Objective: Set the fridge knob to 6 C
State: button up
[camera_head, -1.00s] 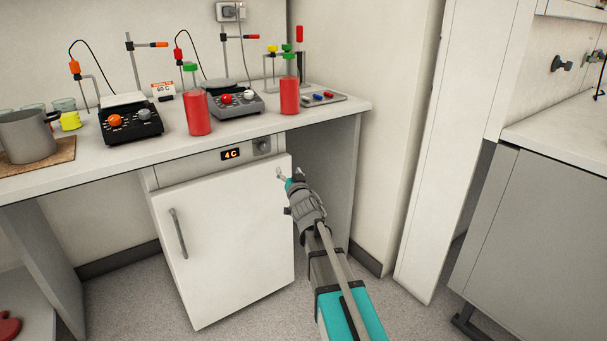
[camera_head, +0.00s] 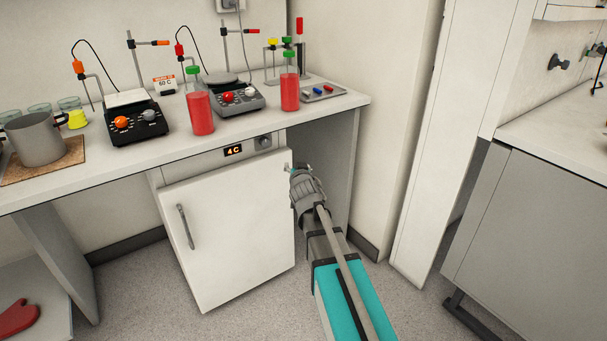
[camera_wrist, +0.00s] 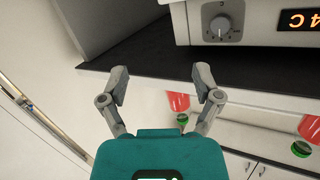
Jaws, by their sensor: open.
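The white fridge (camera_head: 230,225) stands under the bench. Its grey knob (camera_head: 263,142) is at the top right of its front panel, right of a display (camera_head: 233,151) reading 4 C. In the wrist view, turned over, the knob (camera_wrist: 221,27) is at the top, with the display (camera_wrist: 300,20) to its right. My gripper (camera_head: 296,169) is in front of the fridge's upper right corner, below and right of the knob. In the wrist view my gripper (camera_wrist: 162,82) is open and empty, its fingers apart and clear of the knob.
The bench top (camera_head: 270,122) overhangs the fridge. Two red bottles (camera_head: 201,112) (camera_head: 290,92) stand near its front edge, with hotplates (camera_head: 134,120) (camera_head: 232,97) behind and beside them. A bench side panel (camera_head: 341,172) is right of my gripper. The floor ahead is clear.

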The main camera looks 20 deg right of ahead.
jog(key=s+a+r+g+p, duration=0.2)
jog(key=s+r+g+p, duration=0.2)
jog(key=s+g+p, duration=0.4)
jog(key=s+p, duration=0.5)
jog(key=p, duration=0.2)
jog(key=shift+s+n+g, duration=0.2)
jog(key=shift+n+g, duration=0.2)
dwell(0.8)
jog(key=s+a+f+n+g+y, duration=0.1)
jog(key=s+a+f+n+g, duration=0.2)
jog(key=s, duration=0.5)
jog(key=s+a+f+g+y, duration=0.15)
jog(key=s+g, duration=0.25)
jog(key=s, duration=0.4)
notch_tip(320, 180, up, 14)
jog(key=p, duration=1.3)
jog(key=shift+w+a+f, duration=0.15)
jog(key=shift+a, duration=0.1)
